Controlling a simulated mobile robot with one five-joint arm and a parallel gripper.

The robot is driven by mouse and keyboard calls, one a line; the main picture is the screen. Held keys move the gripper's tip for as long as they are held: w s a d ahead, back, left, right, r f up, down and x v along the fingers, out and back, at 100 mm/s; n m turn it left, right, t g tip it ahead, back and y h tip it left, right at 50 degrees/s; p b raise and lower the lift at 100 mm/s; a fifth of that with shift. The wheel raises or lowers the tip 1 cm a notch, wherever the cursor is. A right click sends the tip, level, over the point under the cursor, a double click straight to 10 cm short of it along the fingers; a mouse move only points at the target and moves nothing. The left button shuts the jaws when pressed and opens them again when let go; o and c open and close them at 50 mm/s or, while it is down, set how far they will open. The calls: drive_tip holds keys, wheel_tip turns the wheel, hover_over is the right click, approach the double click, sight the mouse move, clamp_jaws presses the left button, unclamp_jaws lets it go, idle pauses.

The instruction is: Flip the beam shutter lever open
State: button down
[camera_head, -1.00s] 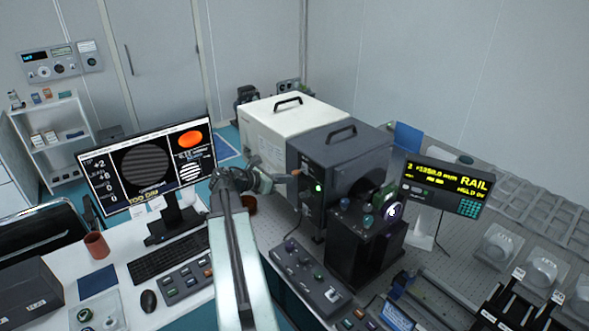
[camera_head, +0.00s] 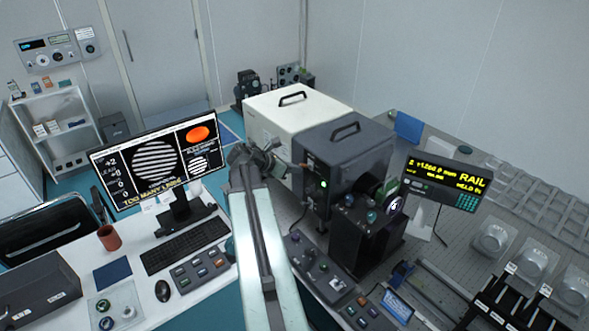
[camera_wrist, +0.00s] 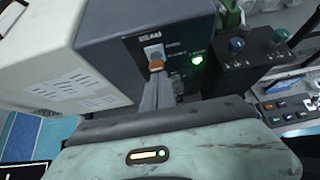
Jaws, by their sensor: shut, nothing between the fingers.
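The beam shutter is on the face of the dark grey box (camera_head: 345,150). In the wrist view, its pale mount (camera_wrist: 153,50) and orange-tipped lever (camera_wrist: 156,65) show below a small label. The orange tip is at the mount's lower end in the picture. A lit green lamp (camera_wrist: 197,60) is to its right. My gripper (camera_wrist: 160,82) is shut and empty, its fingertips just below the orange tip; I cannot tell whether they touch. In the head view my gripper (camera_head: 283,163) is at the box's left side, and the lever is too small to read.
A cream box (camera_head: 292,105) adjoins the dark box. A black post unit (camera_head: 365,240) and a control panel (camera_head: 315,265) stand in front. The monitor (camera_head: 155,160) shows bold stripes and "TOO MANY LINES". The rail display (camera_head: 445,183) is at right.

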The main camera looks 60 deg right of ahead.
drive_tip(key=shift+r, duration=0.1)
drive_tip(key=d+r+p+v, duration=0.1)
drive_tip(key=r+p+v, duration=0.1)
drive_tip(key=p+v, duration=0.5)
drive_tip(key=shift+v, duration=1.1)
drive_tip(key=shift+s, duration=0.2)
